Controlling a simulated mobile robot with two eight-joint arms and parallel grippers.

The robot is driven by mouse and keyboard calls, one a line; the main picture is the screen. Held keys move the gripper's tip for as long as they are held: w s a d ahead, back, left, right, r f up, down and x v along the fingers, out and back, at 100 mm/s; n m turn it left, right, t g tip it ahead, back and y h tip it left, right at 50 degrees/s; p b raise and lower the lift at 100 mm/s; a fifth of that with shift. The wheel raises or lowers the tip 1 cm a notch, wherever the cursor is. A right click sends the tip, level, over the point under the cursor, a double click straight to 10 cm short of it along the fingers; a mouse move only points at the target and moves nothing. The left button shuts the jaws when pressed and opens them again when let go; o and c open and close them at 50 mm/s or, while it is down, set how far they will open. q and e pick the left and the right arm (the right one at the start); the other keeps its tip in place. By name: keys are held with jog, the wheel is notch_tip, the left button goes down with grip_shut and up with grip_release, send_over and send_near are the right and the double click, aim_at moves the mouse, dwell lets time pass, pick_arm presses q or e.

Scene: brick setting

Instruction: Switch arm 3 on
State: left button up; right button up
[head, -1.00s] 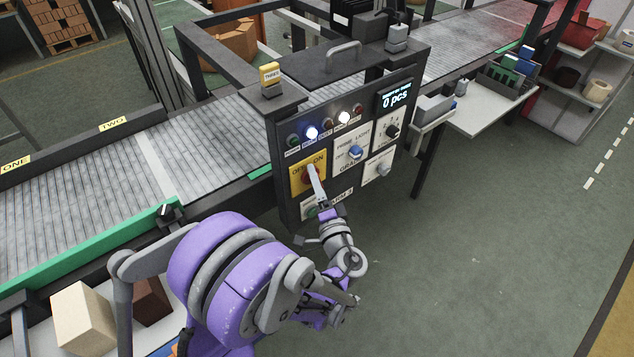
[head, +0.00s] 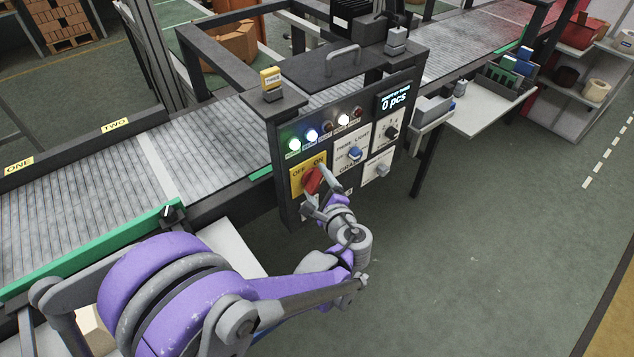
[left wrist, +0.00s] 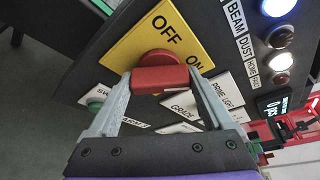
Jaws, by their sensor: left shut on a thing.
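The control panel (head: 377,104) is a dark upright box beside the conveyor. Its yellow plate (head: 296,187) is marked OFF and ON and carries a red rotary knob (head: 312,180). The knob also shows in the left wrist view (left wrist: 160,56). My left gripper (head: 320,187) is shut on the red knob, one finger on each side of its grip bar; the left wrist view shows this closely (left wrist: 160,80). My right gripper is not in view.
A blue-capped knob (head: 355,153) and a black knob (head: 391,131) sit right of the plate. The counter display (head: 396,101) reads 0 pcs. The conveyor (head: 215,139) runs behind the panel. The floor to the right is clear.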

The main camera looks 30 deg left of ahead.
pick_arm(q)
jog(key=shift+m+g, duration=0.4)
jog(key=shift+m, duration=0.3)
jog(key=o, duration=1.1)
jog(key=shift+o, duration=0.2)
jog(key=v, duration=1.1)
